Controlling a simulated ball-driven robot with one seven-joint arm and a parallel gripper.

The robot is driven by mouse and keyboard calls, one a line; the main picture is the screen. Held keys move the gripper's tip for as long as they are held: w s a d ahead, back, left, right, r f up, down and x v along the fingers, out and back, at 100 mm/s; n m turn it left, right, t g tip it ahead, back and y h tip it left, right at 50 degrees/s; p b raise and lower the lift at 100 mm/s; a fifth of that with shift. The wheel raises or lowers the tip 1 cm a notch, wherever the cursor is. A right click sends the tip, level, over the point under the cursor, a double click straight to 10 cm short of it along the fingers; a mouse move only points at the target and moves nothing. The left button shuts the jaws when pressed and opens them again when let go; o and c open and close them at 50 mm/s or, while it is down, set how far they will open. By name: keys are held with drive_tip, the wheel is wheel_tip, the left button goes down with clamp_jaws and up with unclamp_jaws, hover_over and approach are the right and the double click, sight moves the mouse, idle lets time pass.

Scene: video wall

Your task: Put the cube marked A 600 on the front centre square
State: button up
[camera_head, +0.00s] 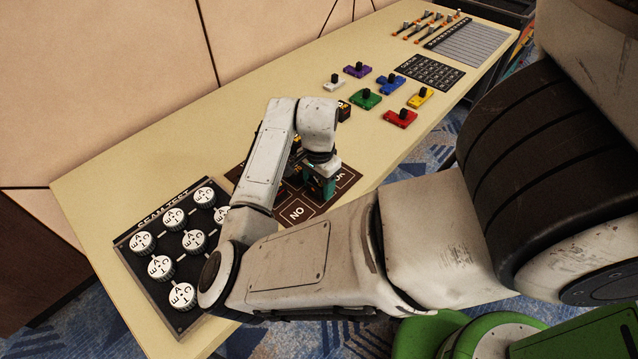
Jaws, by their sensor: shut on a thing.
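My gripper (320,188) points down over the dark brown mat (325,197) with white-outlined squares, some lettered "NO" and "OK". Its greenish jaws are shut, but the thing between them is mostly hidden by the jaws and wrist. I cannot read A 600 on any cube. A dark cube with yellow and red marks (343,110) stands just behind my wrist. More dark, coloured cube faces (294,150) show between my arm links. My forearm covers much of the mat, and I cannot tell whether the held thing touches it.
A black board of white lettered knobs (175,240) lies at the left. Coloured switch blocks, such as the red one (400,118) and green one (366,98), stand to the right. Beyond are a dark keypad (430,72), a grey panel (468,43) and levers. Bare table (200,130) lies behind.

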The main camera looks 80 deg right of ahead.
drive_tip(key=shift+f, duration=0.2)
drive_tip(key=o, duration=1.1)
drive_tip(key=shift+c, duration=0.2)
wheel_tip(320, 180, up, 12)
drive_tip(key=shift+r+p, duration=0.15)
drive_tip(key=shift+p, duration=0.2)
